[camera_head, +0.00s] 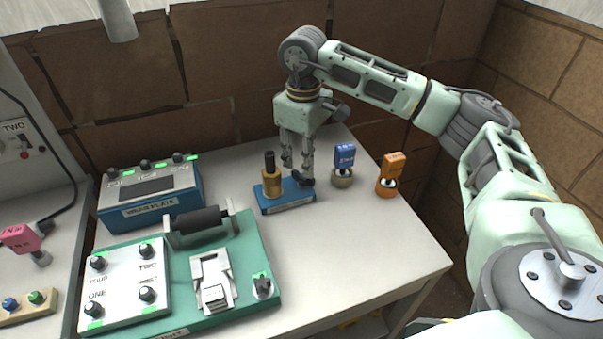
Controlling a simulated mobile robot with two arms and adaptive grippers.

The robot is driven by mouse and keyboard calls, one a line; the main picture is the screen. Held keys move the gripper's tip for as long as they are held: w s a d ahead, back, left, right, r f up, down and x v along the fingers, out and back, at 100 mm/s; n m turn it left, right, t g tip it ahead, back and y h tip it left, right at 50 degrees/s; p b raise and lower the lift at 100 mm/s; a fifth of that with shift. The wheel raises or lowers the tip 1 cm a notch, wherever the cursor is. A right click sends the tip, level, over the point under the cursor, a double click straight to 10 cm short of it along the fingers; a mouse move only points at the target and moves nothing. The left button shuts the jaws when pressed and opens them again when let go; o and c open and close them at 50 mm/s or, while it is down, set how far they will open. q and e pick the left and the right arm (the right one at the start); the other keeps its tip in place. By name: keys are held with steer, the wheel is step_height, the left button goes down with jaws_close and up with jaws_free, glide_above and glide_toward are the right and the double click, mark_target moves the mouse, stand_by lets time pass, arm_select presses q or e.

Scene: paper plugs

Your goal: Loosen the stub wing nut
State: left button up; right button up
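A blue base plate (285,205) with a label too small to read stands near the middle of the table. A brass cylinder (271,185) with a black top stands upright on its left part. My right gripper (298,172) points down over the plate's right part, just right of the cylinder. Its two fingers are apart, with a visible gap between them. A small dark part shows at the fingertips; I cannot tell whether it is the stub wing nut or whether the fingers touch it. My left gripper is not in view.
Blue-topped (344,158) and orange-topped (391,172) pieces stand right of the gripper. A blue box with knobs (150,198) and a green device (255,240) with a roller fill the left. The table's right front is clear. A brick wall stands behind.

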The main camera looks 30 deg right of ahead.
mark_target(303, 179)
stand_by(0.3)
steer(key=shift+f+b, duration=1.5)
steer(key=shift+f, duration=0.55)
jaws_close()
